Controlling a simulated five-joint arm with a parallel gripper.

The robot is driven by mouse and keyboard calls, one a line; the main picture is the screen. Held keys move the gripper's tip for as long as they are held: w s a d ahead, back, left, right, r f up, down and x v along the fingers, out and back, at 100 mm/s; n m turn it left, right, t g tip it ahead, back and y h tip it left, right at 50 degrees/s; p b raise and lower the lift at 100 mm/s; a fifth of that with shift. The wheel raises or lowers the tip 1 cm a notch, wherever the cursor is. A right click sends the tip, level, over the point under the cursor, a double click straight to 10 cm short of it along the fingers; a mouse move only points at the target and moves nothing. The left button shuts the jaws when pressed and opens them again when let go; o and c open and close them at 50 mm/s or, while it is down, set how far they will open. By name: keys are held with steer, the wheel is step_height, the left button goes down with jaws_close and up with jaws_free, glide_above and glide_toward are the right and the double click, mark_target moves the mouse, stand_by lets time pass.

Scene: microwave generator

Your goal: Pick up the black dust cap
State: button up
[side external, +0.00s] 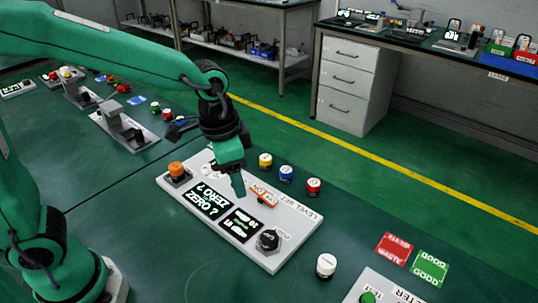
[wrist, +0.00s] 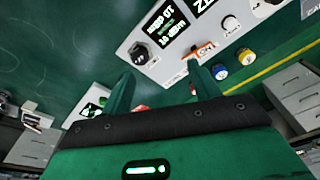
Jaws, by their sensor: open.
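The black dust cap (side external: 268,240) appears to be the round black piece at the near right end of the grey panel (side external: 223,248). It also shows in the wrist view (wrist: 139,52), beyond the left fingertip. My gripper (side external: 238,188) is above the middle of the panel, pointing down, up and left of the black cap in the side view. In the wrist view my gripper (wrist: 162,68) has its two fingers spread apart with nothing held between them. The cap is clear of both fingers.
The panel carries an orange knob (side external: 178,171), lit displays (side external: 208,200) and an orange switch (side external: 264,195). Yellow (side external: 265,160), blue (side external: 286,173), red (side external: 313,187) and white (side external: 326,266) caps stand beside it. Red (side external: 394,249) and green (side external: 430,267) cards lie right.

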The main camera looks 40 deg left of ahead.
mark_target(269, 236)
steer(key=d+f+m, duration=0.1)
steer(key=d+f, duration=0.1)
steer(key=w+d+f+g, duration=0.1)
steer(key=d+f, duration=0.1)
steer(key=d, duration=0.1)
steer(key=w+d+f+m, duration=0.1)
steer(key=d+f, duration=0.1)
steer(key=f, duration=0.1)
steer(key=shift+d+m+g+y, duration=0.2)
steer(key=shift+m+g+y, duration=0.1)
steer(key=shift+f, duration=1.25)
steer(key=shift+f, duration=2.6)
steer(key=c, duration=1.1)
steer(key=shift+o, duration=0.2)
steer(key=shift+r, duration=0.2)
